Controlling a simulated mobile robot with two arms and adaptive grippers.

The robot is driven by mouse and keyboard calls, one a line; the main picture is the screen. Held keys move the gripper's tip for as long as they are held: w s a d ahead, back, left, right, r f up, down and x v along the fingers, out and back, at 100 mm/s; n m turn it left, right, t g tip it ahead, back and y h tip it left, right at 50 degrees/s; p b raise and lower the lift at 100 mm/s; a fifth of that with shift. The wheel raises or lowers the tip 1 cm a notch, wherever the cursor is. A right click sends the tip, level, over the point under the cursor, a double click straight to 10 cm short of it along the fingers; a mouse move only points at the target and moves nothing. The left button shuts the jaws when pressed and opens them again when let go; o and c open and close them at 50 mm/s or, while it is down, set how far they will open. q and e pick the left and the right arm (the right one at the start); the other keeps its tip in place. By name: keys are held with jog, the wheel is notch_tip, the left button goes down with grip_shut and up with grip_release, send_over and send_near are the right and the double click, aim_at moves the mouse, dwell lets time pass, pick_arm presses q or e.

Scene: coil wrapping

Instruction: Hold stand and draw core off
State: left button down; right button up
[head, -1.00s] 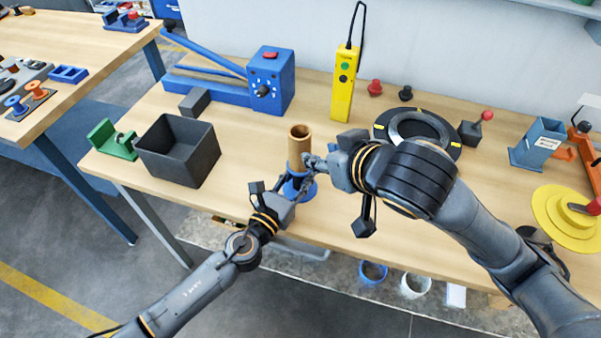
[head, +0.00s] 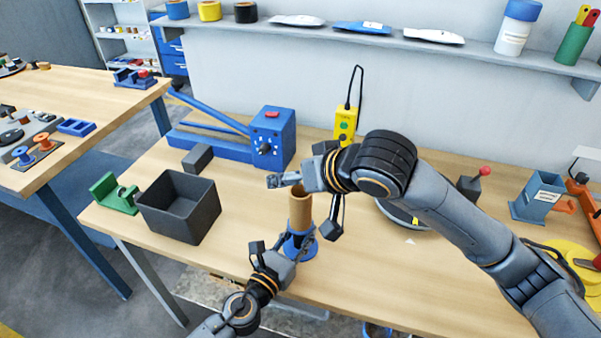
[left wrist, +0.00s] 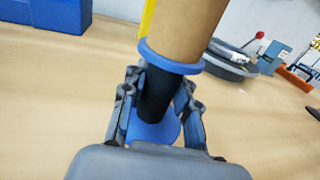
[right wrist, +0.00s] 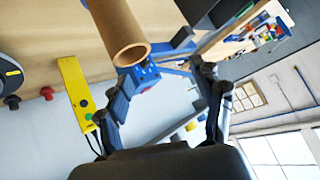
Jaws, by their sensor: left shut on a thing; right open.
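The core, a brown cardboard tube (head: 300,212), stands upright on the blue stand (head: 309,251). The left wrist view shows the core (left wrist: 186,32) resting on the stand's blue upper flange (left wrist: 168,60), above a black post and a blue base. My left gripper (left wrist: 157,88) is shut on the black post below the flange. My right gripper (head: 278,181) is open and empty, just above the core's top in the head view.
A dark open bin (head: 180,212) and a green holder (head: 113,193) stand at the left. A blue machine (head: 272,137) and a yellow control box (head: 345,124) are behind. A dark ring (head: 392,212) lies partly hidden under my right arm. A shelf (head: 440,47) runs above.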

aim_at(301, 210)
jog(key=m+g+h, duration=0.1)
jog(key=g+h, duration=0.1)
jog(key=w+r+g+h, duration=0.1)
jog(key=g+h, duration=0.1)
jog(key=g, duration=0.1)
jog(key=d+m+g+h, duration=0.1)
jog(key=g+h, duration=0.1)
jog(key=shift+w+r+m+g+h, duration=0.2)
jog(key=shift+m+g+h, duration=0.1)
notch_tip(301, 210, down, 12)
jog(key=shift+r, duration=0.1)
